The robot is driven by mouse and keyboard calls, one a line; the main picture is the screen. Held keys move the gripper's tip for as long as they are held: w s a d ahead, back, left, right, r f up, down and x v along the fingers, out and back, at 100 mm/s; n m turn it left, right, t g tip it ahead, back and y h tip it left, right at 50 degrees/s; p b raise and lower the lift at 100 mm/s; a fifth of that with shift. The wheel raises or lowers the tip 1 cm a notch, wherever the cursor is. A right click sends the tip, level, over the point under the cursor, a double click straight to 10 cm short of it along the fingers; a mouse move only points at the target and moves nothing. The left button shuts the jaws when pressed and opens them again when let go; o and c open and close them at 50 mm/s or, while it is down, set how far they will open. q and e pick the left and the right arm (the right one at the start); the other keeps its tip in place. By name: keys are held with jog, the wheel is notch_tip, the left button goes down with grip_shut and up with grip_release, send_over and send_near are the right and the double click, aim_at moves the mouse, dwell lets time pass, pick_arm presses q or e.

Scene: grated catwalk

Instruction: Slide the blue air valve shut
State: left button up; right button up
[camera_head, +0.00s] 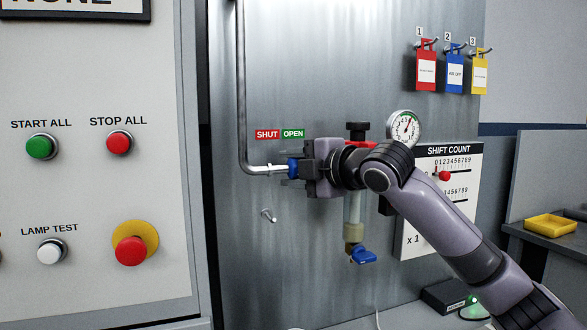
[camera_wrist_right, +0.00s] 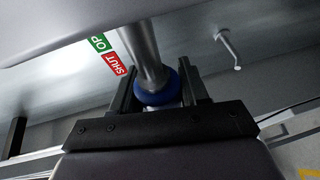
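The blue air valve (camera_head: 293,168) is a blue sliding collar on a thin metal pipe, below the green OPEN label (camera_head: 293,133). The red SHUT label (camera_head: 267,134) is to its left. My right gripper (camera_head: 287,168) points left with its fingers around the collar, one above and one below. In the right wrist view, the blue collar (camera_wrist_right: 157,92) sits between the two dark fingers (camera_wrist_right: 158,85). The fingers are spread, with what looks like a narrow gap to the collar; contact is hard to judge. My left gripper is not in view.
A second blue handle (camera_head: 363,256) hangs below a brass fitting under my right wrist. A gauge (camera_head: 404,128) and a shift count board (camera_head: 452,160) are behind the right arm. A peg (camera_head: 268,215) sticks out of the panel. A button panel (camera_head: 95,230) is at left.

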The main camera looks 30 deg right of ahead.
aim_at(284, 169)
jog(key=shift+w+a+r+p, duration=0.1)
jog(key=shift+a+p, duration=0.2)
jog(key=shift+p, duration=0.15)
jog(key=shift+w+a+p, duration=0.2)
jog(key=shift+a+p, duration=0.5)
jog(key=shift+a, duration=0.6)
jog(key=o, duration=1)
jog(key=shift+w+a, duration=0.15)
jog(key=shift+c, duration=0.2)
